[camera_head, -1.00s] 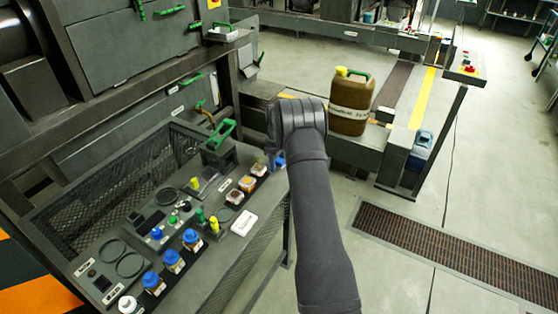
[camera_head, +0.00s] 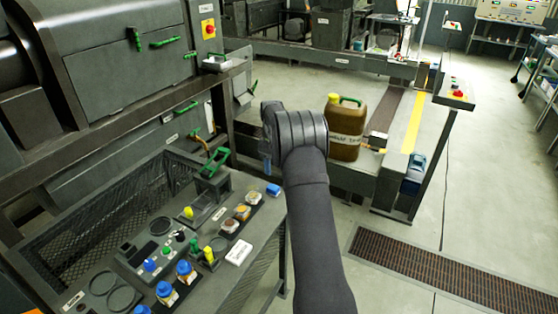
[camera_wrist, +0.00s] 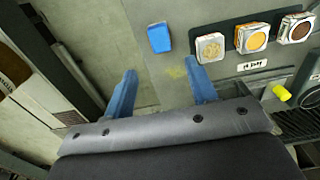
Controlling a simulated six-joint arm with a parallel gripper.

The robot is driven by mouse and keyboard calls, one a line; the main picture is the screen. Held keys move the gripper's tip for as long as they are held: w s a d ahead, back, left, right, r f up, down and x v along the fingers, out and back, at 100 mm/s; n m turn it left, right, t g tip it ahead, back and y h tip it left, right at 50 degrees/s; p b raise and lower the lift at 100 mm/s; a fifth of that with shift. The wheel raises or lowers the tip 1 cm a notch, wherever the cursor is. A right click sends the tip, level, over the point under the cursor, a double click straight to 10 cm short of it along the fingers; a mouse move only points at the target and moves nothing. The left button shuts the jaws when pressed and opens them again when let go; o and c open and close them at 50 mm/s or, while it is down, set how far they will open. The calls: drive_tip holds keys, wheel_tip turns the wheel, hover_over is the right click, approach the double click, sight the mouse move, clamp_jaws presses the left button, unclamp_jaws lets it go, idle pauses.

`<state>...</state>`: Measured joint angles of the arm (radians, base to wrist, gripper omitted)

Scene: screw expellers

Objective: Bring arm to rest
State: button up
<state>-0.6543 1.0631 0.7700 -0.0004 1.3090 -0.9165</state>
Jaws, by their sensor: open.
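My gripper shows in the wrist view (camera_wrist: 160,85) with its two blue fingers apart and nothing between them. It hangs over the edge of the bench, with bare floor and bench surface beneath. In the head view my dark arm rises from the bottom centre, and only a blue fingertip (camera_head: 273,189) shows beside the wrist.
The bench panel (camera_head: 218,262) at left carries blue-capped bottles (camera_head: 186,271), sample jars (camera_head: 242,212) and a blue block (camera_head: 253,197). A brown jug (camera_head: 345,128) stands on a low platform behind my arm. Open floor lies at right, with a brown grate (camera_head: 450,268).

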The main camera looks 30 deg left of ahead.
sight(273, 187)
wheel_tip(273, 187, down, 11)
drive_tip(key=shift+f, duration=0.15)
idle(0.4)
